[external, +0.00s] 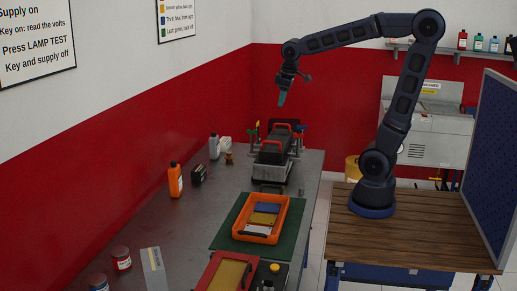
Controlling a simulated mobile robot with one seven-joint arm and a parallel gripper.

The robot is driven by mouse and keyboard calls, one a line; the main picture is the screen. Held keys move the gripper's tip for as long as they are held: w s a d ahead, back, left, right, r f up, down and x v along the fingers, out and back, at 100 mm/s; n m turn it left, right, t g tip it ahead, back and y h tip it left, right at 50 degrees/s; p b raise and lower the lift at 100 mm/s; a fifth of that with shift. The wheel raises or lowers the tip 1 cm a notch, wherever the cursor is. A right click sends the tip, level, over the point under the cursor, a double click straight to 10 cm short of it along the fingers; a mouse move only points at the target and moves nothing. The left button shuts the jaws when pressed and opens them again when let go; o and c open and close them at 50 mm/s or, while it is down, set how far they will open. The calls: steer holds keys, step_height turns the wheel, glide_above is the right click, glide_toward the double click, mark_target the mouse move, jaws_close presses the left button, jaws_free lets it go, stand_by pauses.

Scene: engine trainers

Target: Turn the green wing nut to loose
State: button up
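My gripper (283,92) hangs in the air above the far end of the grey bench (199,232), pointing down. Its teal fingertips are too small to tell whether they are open or shut. I see nothing clearly held in it. Below it stands a dark unit with red handles (275,150) and a grey body. I cannot tell whether that piece is the green wing nut, nor how any nut is turned.
An orange tray (282,222) with coloured pieces lies on a green mat. An orange bottle (175,181), a white bottle (214,147) and a small black box (198,173) stand along the left. Clear bench lies between these and the mat.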

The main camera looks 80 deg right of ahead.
steer(key=w+d+f+g, duration=0.1)
steer(key=w+d+f, duration=0.3)
steer(key=w+d, duration=0.3)
steer(key=w+d+f+g+y, duration=0.1)
steer(key=w+d+f, duration=0.4)
steer(key=d, duration=0.4)
steer(key=w+d+f, duration=0.3)
steer(key=w+d, duration=0.4)
steer(key=d, duration=0.1)
step_height(320, 180, down, 10)
steer(key=shift+a+f, duration=0.1)
jaws_close()
